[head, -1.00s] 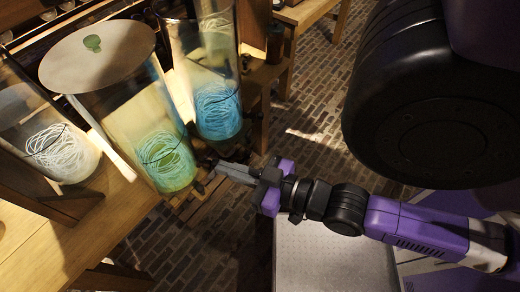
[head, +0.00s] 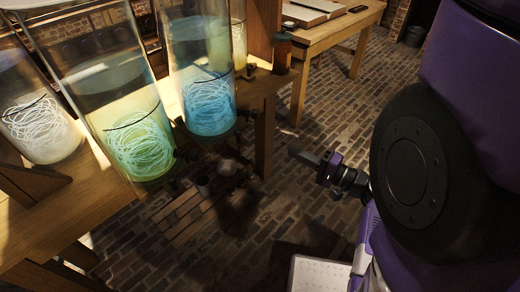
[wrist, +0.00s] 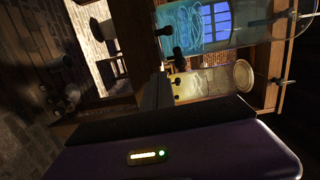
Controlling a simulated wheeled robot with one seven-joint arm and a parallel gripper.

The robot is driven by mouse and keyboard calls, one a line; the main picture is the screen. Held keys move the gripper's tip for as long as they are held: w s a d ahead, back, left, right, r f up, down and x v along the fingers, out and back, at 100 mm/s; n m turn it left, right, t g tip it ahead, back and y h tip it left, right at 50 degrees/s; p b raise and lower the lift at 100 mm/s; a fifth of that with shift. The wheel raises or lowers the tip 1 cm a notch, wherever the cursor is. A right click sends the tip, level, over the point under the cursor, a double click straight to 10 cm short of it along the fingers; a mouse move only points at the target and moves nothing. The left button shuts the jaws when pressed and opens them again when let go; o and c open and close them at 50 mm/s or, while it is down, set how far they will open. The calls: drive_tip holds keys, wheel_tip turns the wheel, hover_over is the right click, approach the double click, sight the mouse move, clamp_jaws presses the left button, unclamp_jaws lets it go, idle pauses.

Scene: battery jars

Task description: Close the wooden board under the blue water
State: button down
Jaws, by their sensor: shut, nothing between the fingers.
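The jar of blue water (head: 208,108) stands on the wooden bench, right of the green jar (head: 135,140), with pale coiled strands inside. In the wrist view the blue jar (wrist: 205,22) appears sideways at the top, with dark taps by its end. A slatted wooden piece (head: 182,215) lies low, below the bench front; I cannot tell whether it is the board meant. My gripper (head: 302,156) is shut and empty, in open air right of the blue jar and apart from the bench. Its dark fingers (wrist: 157,92) show in the wrist view.
A clear jar with white strands (head: 40,125) stands at the left. A wooden table (head: 335,35) with a flat box is at the back right. Small vessels (head: 226,168) sit under the bench front. The brick floor (head: 330,110) is clear between bench and table.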

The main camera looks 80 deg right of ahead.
drive_tip(key=w+r+n+t+y, duration=0.1)
drive_tip(key=w+r+y, duration=0.1)
drive_tip(key=w, duration=1.2)
drive_tip(key=shift+w+d+t, duration=0.15)
drive_tip(key=shift+d+t, duration=0.15)
drive_tip(key=shift+d, duration=0.05)
drive_tip(key=shift+w, duration=0.1)
drive_tip(key=w+d+b, duration=0.2)
drive_tip(key=w+d, duration=0.1)
drive_tip(key=w, duration=0.3)
drive_tip(key=w+d+b, duration=0.2)
drive_tip(key=w+d, duration=0.2)
drive_tip(key=w, duration=0.2)
drive_tip(key=w+d+b, duration=0.2)
drive_tip(key=w+d, duration=0.2)
drive_tip(key=w, duration=0.2)
drive_tip(key=shift+w+d+r+b, duration=0.1)
drive_tip(key=shift+w+d+b, duration=0.1)
drive_tip(key=shift+b, duration=0.15)
drive_tip(key=shift+s, duration=0.1)
